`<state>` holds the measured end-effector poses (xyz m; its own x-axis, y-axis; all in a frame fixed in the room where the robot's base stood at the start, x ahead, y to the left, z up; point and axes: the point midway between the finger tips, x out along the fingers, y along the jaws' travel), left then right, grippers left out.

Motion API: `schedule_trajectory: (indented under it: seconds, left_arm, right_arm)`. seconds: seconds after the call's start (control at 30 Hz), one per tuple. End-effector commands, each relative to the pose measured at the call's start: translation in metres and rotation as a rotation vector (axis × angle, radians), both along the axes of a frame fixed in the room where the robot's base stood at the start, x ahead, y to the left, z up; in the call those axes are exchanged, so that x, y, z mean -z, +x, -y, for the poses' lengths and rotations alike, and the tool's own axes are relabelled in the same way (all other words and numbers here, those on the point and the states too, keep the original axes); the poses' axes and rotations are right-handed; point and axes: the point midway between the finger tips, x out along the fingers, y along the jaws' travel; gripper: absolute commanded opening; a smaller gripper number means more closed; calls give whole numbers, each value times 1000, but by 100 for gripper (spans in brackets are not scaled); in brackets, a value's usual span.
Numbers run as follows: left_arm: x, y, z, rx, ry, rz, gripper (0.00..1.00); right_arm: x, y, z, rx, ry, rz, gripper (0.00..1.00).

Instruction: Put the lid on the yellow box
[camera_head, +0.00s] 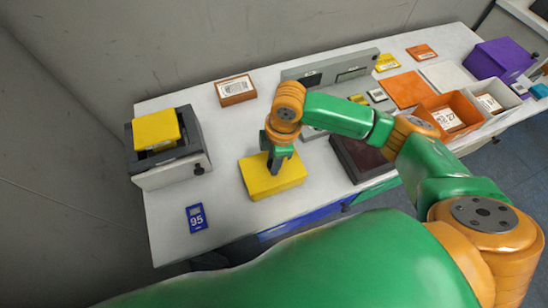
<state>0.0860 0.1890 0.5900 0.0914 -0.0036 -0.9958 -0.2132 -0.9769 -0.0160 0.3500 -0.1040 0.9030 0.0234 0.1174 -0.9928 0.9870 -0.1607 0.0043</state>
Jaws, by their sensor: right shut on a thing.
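A yellow box (272,187) sits on the white table, left of the middle. Its top is covered by a flat yellow lid (257,169); I cannot make out the seam, so I cannot tell whether the lid is fully seated. My right gripper (276,167) points down at the top of the lid and is shut on it. The exact contact is small and partly hidden by the gripper. My left gripper is not in view.
A grey device (172,178) with another yellow block (156,131) on it stands at the left. A blue card marked 95 (196,218) lies near the front. An orange box (448,101), an orange slab (403,90) and a purple box (497,58) are at the right.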

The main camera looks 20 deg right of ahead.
Motion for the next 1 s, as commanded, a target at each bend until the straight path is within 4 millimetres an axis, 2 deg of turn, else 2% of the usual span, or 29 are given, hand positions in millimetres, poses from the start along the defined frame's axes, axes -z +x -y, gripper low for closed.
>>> schedule_trajectory:
  seconds: [0.47, 0.5, 0.6, 0.63, 0.83, 0.87, 0.93, 0.97, 1.0]
  left_arm:
    - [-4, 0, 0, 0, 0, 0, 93]
    - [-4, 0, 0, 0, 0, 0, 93]
    - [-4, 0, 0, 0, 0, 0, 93]
    - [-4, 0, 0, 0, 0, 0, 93]
    - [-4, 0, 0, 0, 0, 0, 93]
    - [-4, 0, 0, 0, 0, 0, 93]
    - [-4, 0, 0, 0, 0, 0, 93]
    - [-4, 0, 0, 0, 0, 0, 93]
    - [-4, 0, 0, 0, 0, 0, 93]
  right_arm:
    - [1, 0, 0, -1, -1, 0, 0]
    - [1, 0, 0, -1, -1, 0, 40]
    - [1, 0, 0, -1, 0, 0, 67]
    - [1, 0, 0, -1, -1, 0, 70]
    - [1, 0, 0, -1, -1, 0, 70]
    - [1, 0, 0, -1, -1, 0, 75]
    - [1, 0, 0, -1, -1, 0, 94]
    - [1, 0, 0, -1, -1, 0, 100]
    - [1, 0, 0, -1, -1, 0, 100]
